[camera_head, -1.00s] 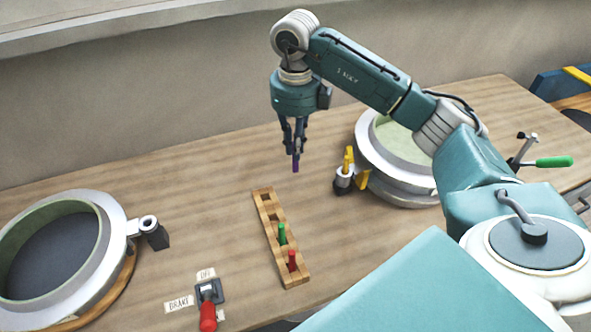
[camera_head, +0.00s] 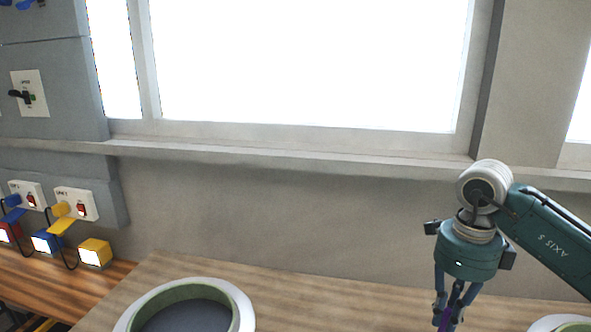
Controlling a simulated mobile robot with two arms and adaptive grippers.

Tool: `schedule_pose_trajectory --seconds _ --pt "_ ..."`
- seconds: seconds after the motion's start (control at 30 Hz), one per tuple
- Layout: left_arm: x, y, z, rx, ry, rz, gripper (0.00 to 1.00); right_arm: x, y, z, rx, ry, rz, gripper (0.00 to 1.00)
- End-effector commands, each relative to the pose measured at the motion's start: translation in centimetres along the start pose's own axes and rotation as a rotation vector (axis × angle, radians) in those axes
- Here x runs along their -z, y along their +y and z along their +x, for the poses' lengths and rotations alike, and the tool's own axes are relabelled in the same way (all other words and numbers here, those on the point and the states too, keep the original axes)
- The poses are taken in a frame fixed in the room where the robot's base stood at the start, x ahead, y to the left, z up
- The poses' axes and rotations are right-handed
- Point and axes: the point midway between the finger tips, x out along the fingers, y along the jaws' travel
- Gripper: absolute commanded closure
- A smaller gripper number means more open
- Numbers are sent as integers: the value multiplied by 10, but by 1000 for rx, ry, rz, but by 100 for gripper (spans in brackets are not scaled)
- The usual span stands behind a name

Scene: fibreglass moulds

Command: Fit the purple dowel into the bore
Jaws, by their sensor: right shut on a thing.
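My right gripper (camera_head: 448,314) hangs pointing down at the lower right, shut on the purple dowel (camera_head: 444,320). The left round mould (camera_head: 240,305), with a pale rim and green inner wall, shows in part at the bottom, left of the gripper. A sliver of the right mould (camera_head: 560,322) shows at the bottom right corner. No bore shows in this view. My left gripper is out of view.
The wooden table (camera_head: 300,290) shows bare between the left mould and my right arm. Behind it are a wall with a sill (camera_head: 300,157) and a bright window (camera_head: 310,60). At the left, wall sockets (camera_head: 76,204) with coloured plugs and blocks stand by another wooden surface (camera_head: 50,285).

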Motion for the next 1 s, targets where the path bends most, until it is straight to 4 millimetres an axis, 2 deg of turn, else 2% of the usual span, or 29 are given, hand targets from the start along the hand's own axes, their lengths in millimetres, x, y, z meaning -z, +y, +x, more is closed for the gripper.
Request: schedule_pose_trajectory --seconds 0.03,0.33,0.6,0.8,1.0 --pt "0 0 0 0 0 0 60 -1 10 4 2 2 -153 100" --pt "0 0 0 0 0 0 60 -2 74 29 0 2 -1108 100" --pt "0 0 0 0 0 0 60 12 133 51 0 2 -1919 100" --pt "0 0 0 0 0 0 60 22 159 60 1 2 -2278 100" --pt "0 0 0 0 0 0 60 26 166 62 1 2 -2383 100"
